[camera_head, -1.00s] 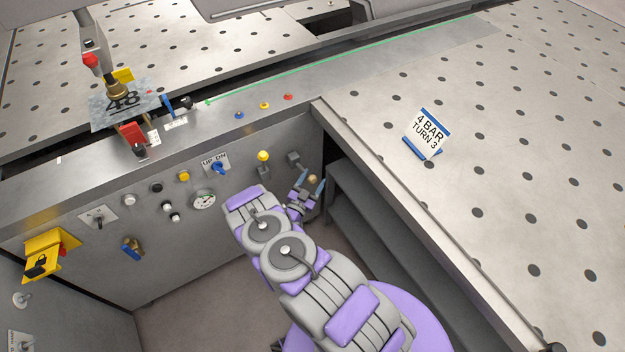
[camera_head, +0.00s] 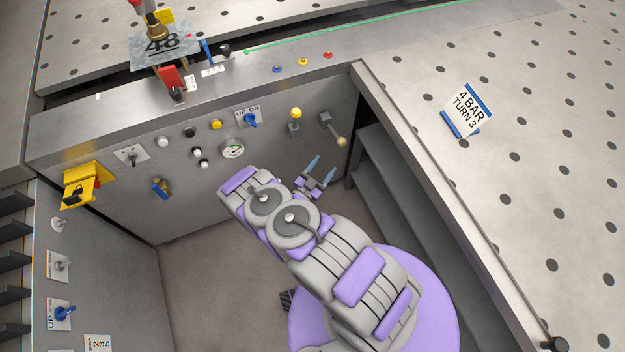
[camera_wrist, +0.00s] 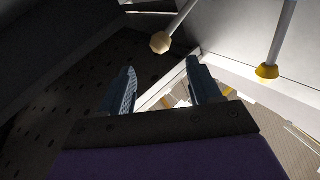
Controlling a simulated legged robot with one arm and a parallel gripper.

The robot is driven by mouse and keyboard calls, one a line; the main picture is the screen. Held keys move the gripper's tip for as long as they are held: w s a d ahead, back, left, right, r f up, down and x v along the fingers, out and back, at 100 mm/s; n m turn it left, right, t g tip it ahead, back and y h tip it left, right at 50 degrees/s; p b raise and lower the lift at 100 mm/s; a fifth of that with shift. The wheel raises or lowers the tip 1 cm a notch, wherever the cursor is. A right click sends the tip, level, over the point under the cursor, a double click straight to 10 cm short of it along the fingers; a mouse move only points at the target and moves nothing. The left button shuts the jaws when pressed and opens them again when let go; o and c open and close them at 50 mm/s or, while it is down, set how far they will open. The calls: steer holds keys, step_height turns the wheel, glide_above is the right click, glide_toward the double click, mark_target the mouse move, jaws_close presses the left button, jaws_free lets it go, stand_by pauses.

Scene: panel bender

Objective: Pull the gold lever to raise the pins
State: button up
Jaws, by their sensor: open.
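On the grey front panel, a lever with a pale gold-tan knob (camera_head: 341,141) sticks out near the right corner. It also shows in the wrist view (camera_wrist: 160,43), just beyond the fingertips. A second lever with a bright yellow knob (camera_head: 296,113) is left of it; in the wrist view its knob (camera_wrist: 267,72) is at right. My gripper (camera_head: 321,170) is open and empty, below and slightly left of the gold-tan knob, apart from it. In the wrist view, the two blue-grey fingers (camera_wrist: 161,68) stand apart with nothing between them. I cannot make out any pins.
The panel holds a gauge (camera_head: 232,149), a blue switch (camera_head: 250,120) and several buttons left of the levers. A perforated table (camera_head: 540,200) carries a "4 BAR TURN 3" sign (camera_head: 468,110). Dark shelves (camera_head: 385,185) stand under its edge. Floor (camera_head: 205,290) is open at lower left.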

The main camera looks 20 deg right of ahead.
steer(key=v, duration=0.6)
steer(key=shift+s, duration=0.2)
stand_by(0.4)
